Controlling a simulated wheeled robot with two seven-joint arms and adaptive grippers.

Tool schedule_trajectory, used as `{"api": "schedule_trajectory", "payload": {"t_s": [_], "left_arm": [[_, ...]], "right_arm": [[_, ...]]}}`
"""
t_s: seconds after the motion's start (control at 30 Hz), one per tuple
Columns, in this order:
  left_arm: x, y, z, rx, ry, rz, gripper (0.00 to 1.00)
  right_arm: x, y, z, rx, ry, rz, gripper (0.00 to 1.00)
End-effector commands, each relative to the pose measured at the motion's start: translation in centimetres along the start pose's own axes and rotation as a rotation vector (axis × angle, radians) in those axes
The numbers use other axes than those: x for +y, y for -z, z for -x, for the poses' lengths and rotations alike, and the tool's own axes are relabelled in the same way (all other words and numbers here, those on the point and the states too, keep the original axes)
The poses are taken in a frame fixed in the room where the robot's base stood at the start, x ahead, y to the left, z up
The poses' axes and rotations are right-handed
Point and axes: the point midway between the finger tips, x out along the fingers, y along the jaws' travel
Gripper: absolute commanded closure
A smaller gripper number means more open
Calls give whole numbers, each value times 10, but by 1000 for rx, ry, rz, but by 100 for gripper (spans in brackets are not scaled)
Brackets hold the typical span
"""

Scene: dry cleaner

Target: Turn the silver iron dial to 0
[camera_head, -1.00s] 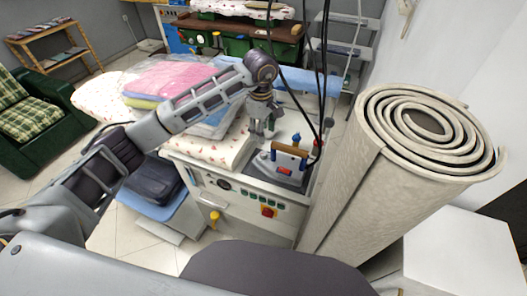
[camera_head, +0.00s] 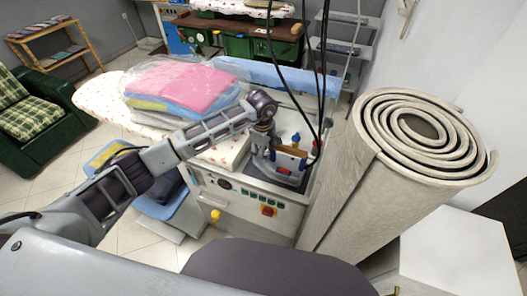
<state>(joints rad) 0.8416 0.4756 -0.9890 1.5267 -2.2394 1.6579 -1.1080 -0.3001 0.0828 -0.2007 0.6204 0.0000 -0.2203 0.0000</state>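The silver iron (camera_head: 291,167) has a brown handle and a red part. It sits on the top of the white ironing station (camera_head: 250,206), near its right end. My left gripper (camera_head: 263,153) points down at the left side of the iron, overlapping it in the view. I cannot tell whether it touches the iron, nor whether its fingers are open or shut. The dial cannot be made out; the gripper and handle cover part of the iron. My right gripper is not in view.
A tall rolled beige carpet (camera_head: 345,180) stands close to the right of the station. Black cables (camera_head: 321,70) hang down behind the iron. Folded pink cloth in plastic (camera_head: 180,85) lies on the padded board to the left. A white box (camera_head: 465,250) stands at lower right.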

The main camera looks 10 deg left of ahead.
Motion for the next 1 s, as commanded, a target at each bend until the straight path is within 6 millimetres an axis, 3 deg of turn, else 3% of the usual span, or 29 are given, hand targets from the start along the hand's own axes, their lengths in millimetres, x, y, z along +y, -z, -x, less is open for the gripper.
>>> {"api": "schedule_trajectory", "payload": {"t_s": [0.37,0.73,1.0], "left_arm": [[0,0,-3,0,0,0,52],[0,0,-3,1,-1,0,99],[0,0,-3,3,-2,31,99]], "right_arm": [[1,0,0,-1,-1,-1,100],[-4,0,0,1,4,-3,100],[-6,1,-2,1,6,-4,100]]}}
